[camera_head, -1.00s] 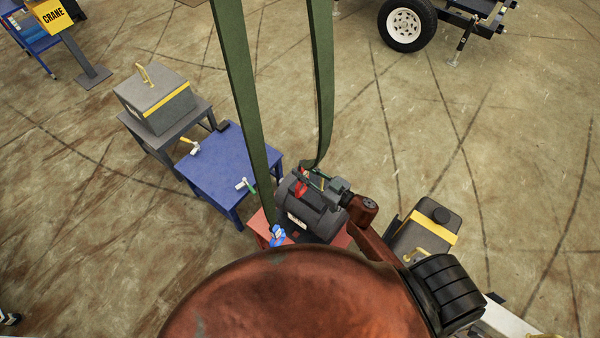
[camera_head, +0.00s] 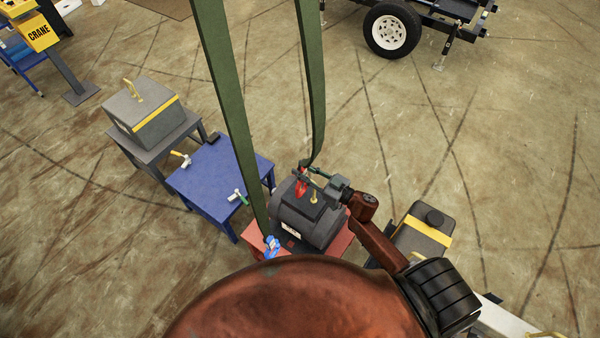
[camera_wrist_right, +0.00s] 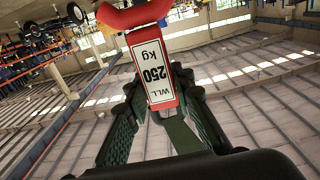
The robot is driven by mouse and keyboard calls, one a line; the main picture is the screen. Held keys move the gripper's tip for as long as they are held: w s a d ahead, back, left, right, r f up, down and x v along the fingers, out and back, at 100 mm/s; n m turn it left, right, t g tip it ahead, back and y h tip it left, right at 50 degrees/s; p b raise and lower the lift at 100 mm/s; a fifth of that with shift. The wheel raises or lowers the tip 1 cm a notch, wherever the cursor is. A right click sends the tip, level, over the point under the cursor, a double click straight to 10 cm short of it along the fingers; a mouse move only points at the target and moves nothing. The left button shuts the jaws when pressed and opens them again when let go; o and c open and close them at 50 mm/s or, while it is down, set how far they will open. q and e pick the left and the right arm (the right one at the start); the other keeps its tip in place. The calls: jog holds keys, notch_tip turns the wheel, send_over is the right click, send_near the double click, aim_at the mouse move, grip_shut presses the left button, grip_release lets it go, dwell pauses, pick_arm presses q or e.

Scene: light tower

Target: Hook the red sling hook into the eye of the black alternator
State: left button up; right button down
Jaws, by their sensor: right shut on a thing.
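The black alternator (camera_head: 322,230) sits on a small red table (camera_head: 340,248) in the head view. Its yellowish eye (camera_head: 314,195) stands up on top. My right gripper (camera_head: 303,178) is above the alternator's far side, shut on the red sling hook (camera_head: 301,188). The hook hangs from a green sling strap (camera_head: 317,90), just left of the eye and apart from it in the picture; their height difference is unclear. In the right wrist view the hook's red body (camera_wrist_right: 152,75), marked "WLL 250 kg", is between the green fingers. My left gripper is out of view.
A second green strap (camera_head: 232,100) runs down to a blue hook (camera_head: 272,246) at the red table's left edge. A blue table (camera_head: 215,180) with small tools stands to the left. Grey cases with yellow bands stand at left (camera_head: 145,112) and right (camera_head: 420,240).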

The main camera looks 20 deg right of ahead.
jog(key=shift+w+d+r, duration=0.1)
jog(key=shift+w+d, duration=0.35)
jog(key=shift+d, duration=0.25)
jog(key=shift+w+d+r, duration=0.1)
jog(key=shift+w+d, duration=0.3)
jog(key=shift+d, duration=0.4)
jog(key=shift+f+b, duration=0.55)
jog(key=shift+f, duration=0.3)
